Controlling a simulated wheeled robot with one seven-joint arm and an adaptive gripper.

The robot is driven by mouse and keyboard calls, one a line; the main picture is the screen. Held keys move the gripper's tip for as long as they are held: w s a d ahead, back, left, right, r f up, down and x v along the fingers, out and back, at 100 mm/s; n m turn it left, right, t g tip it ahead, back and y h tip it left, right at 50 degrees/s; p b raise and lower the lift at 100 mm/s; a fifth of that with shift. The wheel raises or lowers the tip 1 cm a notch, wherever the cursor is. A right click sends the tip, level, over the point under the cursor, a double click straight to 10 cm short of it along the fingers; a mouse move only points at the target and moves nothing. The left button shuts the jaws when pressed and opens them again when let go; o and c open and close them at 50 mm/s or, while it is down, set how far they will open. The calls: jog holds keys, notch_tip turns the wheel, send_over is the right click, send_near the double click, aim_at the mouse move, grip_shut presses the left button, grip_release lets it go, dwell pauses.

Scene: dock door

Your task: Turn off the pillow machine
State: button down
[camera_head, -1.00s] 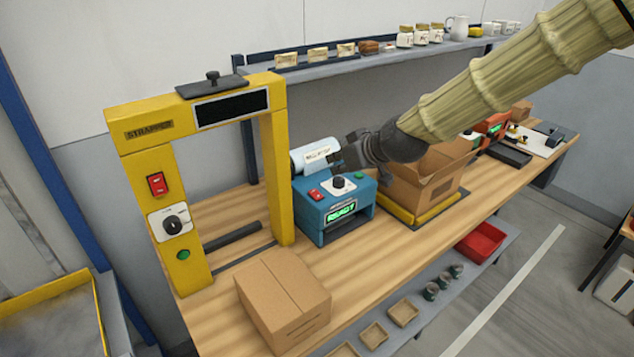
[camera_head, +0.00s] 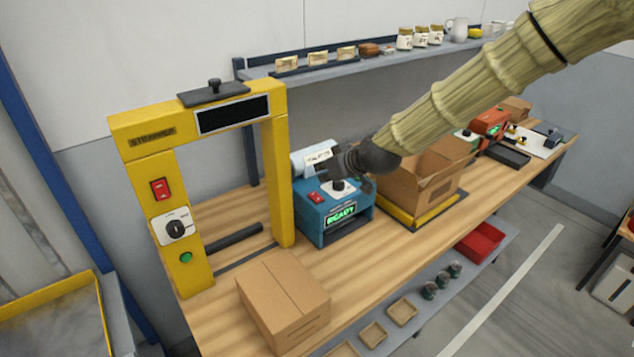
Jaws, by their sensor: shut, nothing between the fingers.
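The pillow machine appears to be the blue box (camera_head: 310,222) on the bench, with a white film roll behind its top. Its green display (camera_head: 341,213) reads READY. A red switch (camera_head: 317,197) sits at the top left and a dark knob on a white plate (camera_head: 338,186) at the top middle. My gripper (camera_head: 330,176) is shut and empty, just above the machine's top, near the knob and the red switch. I cannot tell whether it touches anything. The gripper covers part of the roll, and the machine's green button is hidden.
A yellow strapper frame (camera_head: 277,180) stands left of the machine, with its own red switch (camera_head: 160,189) and knob. An open carton (camera_head: 415,190) stands close on the right, below my arm. A closed carton (camera_head: 283,300) lies in front. A shelf (camera_head: 375,62) runs behind.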

aim_at(316, 195)
jog(key=p+x, duration=0.1)
jog(key=x, duration=0.2)
jog(key=shift+w+a, duration=0.15)
jog(key=shift+w+f+p, duration=0.15)
jog(key=shift+f+p, duration=0.15)
jog(key=shift+f, duration=0.1)
jog(key=shift+w+a+f+p, duration=0.1)
jog(key=shift+f+p, duration=0.3)
jog(key=shift+f, duration=0.5)
jog(key=shift+w+a+f+p, duration=0.1)
jog(key=shift+f+p, duration=0.25)
jog(key=shift+f, duration=0.55)
jog(key=shift+f+b, duration=0.5)
jog(key=shift+b, duration=0.25)
jog(key=shift+r, duration=0.2)
